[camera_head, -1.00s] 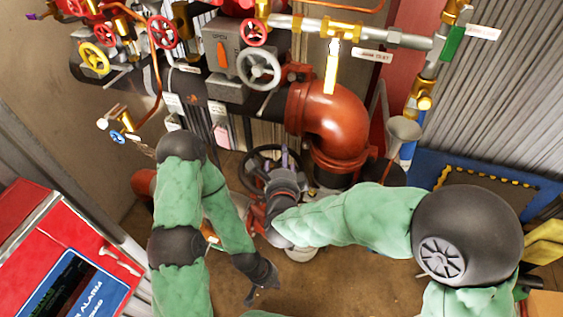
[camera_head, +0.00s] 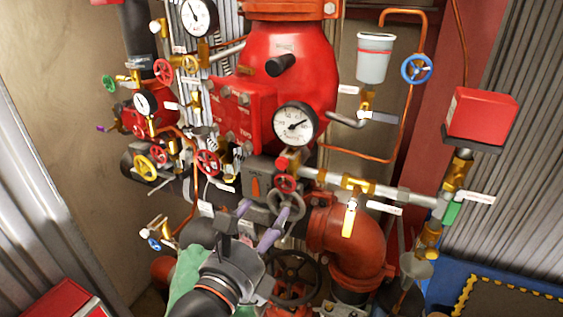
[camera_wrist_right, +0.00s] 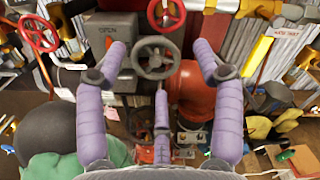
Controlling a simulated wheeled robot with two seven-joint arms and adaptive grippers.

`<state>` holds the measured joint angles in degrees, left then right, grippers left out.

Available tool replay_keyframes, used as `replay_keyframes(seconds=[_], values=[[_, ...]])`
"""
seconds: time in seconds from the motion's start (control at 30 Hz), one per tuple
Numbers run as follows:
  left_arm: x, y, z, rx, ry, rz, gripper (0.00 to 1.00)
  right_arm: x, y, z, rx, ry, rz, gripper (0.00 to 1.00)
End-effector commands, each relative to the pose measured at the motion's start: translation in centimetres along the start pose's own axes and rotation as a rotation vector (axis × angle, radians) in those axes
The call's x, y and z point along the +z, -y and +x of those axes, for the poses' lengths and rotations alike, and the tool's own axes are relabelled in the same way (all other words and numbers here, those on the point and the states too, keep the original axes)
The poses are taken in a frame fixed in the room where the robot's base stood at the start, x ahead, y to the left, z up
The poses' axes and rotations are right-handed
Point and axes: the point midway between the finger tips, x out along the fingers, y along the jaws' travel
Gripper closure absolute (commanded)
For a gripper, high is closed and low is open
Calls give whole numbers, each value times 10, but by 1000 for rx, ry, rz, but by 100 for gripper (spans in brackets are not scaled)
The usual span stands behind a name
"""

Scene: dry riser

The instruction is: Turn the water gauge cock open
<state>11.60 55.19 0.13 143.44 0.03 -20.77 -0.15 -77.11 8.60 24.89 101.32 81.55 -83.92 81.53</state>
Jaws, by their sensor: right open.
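I cannot tell which fitting is the water gauge cock, as most labels are too small to read. A large white-faced gauge (camera_head: 295,125) sits in front of the red valve body (camera_head: 290,75). My left gripper is out of view.
A grey box marked OPEN (camera_wrist_right: 108,40) stands beside the handwheel. A yellow lever (camera_head: 349,219) hangs from a horizontal pipe on the right. A red elbow pipe (camera_head: 350,250) lies below.

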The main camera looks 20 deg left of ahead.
Motion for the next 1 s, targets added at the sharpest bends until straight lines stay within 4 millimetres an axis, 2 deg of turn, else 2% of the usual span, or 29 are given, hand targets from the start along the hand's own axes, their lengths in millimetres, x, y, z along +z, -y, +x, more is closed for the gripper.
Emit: replay_keyframes(seconds=[0.03,0.1,0.27,0.37,0.73,1.0], values=[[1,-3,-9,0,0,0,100,15,10,-10,-6,-6,47,32],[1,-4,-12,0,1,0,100,22,18,-17,-14,-18,94,32],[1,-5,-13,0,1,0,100,24,22,-16,-23,-28,127,32],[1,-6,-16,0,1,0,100,23,22,-5,-23,-29,124,32],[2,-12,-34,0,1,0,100,22,23,59,-22,-29,122,32],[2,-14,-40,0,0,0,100,21,23,84,-21,-26,122,32]])
